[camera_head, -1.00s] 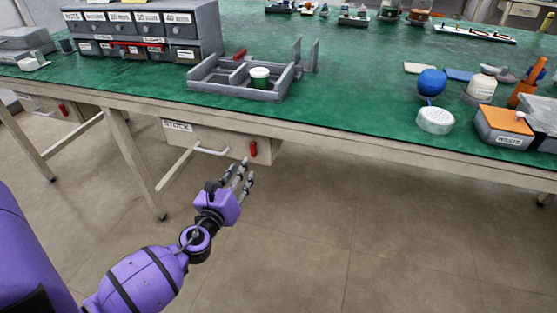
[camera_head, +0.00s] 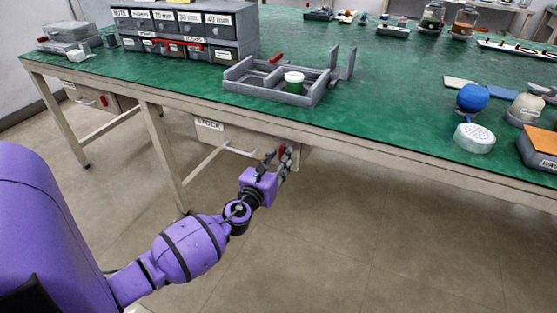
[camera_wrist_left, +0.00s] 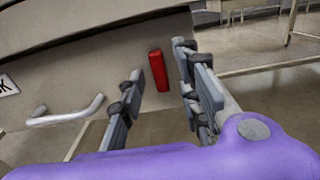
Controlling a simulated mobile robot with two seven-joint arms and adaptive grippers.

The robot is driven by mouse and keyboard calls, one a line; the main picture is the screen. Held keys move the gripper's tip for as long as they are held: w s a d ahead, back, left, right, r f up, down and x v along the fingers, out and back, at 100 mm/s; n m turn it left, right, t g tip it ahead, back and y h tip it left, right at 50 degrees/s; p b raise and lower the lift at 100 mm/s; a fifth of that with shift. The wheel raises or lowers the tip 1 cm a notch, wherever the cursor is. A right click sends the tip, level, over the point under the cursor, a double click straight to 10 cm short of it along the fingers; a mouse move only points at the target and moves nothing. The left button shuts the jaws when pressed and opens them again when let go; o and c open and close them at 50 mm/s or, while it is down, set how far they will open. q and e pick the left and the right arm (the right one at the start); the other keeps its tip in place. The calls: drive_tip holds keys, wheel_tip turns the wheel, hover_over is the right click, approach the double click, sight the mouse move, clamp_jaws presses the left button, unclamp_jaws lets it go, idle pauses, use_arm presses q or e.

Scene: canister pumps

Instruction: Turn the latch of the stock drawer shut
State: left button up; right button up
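The stock drawer (camera_head: 210,137) hangs under the green bench top, with a label reading STOCK and a pale bar handle (camera_head: 240,151). Its red latch (camera_head: 282,152) is to the right of the handle, partly hidden by my fingers in the head view. In the left wrist view, the latch (camera_wrist_left: 158,70) stands nearly upright, slightly tilted, on the drawer front. My left gripper (camera_head: 278,158) is open in front of it. The fingers (camera_wrist_left: 157,75) lie either side of the latch in that view, with gaps visible. My right gripper is not in view.
A grey divided tray (camera_head: 262,88) with a green, white-lidded canister (camera_head: 294,82) sits on the bench above. A bench leg (camera_head: 165,155) stands left of the drawer. Another drawer with a red latch (camera_head: 103,100) is further left. The floor in front is clear.

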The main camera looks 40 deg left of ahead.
use_arm(q)
drive_tip(key=shift+c, duration=1.2)
clamp_jaws()
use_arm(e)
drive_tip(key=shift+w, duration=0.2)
